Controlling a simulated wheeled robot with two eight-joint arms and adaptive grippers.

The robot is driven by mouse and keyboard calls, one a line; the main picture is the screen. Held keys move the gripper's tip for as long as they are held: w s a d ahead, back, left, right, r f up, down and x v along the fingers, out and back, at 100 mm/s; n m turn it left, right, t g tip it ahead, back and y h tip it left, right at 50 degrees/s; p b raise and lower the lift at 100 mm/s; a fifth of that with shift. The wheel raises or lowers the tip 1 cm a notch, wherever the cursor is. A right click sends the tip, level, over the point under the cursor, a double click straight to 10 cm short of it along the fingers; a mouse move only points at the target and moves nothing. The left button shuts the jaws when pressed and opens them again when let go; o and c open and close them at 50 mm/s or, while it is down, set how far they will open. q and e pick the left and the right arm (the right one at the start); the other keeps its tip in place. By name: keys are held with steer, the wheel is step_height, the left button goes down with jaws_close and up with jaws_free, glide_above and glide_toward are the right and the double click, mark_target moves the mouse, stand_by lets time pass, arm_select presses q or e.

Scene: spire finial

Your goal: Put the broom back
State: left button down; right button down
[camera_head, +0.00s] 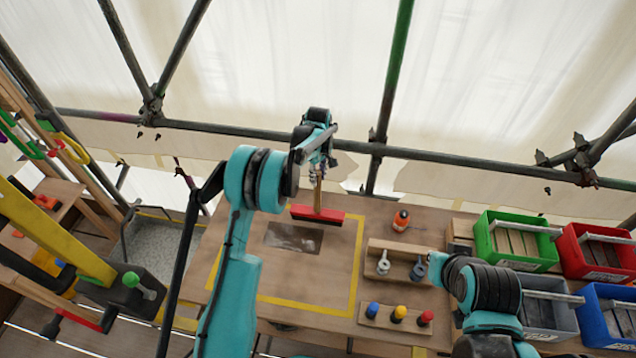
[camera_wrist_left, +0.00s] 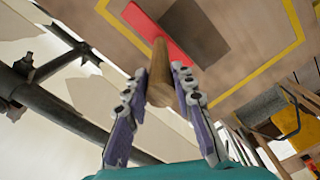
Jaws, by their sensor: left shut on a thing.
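The broom has a red head (camera_head: 318,214) and a short wooden handle (camera_head: 318,193). It is near the back of the wooden table, inside the yellow outline, with its handle pointing up. My left gripper (camera_head: 318,168) is shut on the handle from above. The left wrist view shows the handle (camera_wrist_left: 159,72) between the two fingers, with the red head (camera_wrist_left: 158,34) beyond. I cannot tell whether the head touches the table. A dark grey patch (camera_head: 293,237) lies on the table just in front of the head. My right gripper is not visible; only its arm shows at lower right.
An orange bottle (camera_head: 401,221) stands right of the outline. A wooden holder (camera_head: 399,246) with grey parts and a row of coloured knobs (camera_head: 398,314) are nearer. Green (camera_head: 514,240), red (camera_head: 600,251) and other bins stand right. Scaffold pipes (camera_head: 240,129) run behind the table.

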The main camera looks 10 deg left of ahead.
mark_target(317, 197)
arm_select(q)
step_height(317, 197, down, 4)
steer(key=shift+f, duration=0.1)
steer(key=c, duration=1.7)
jaws_free()
steer(key=shift+f, duration=0.1)
steer(key=o, duration=0.4)
steer(key=shift+o, duration=0.2)
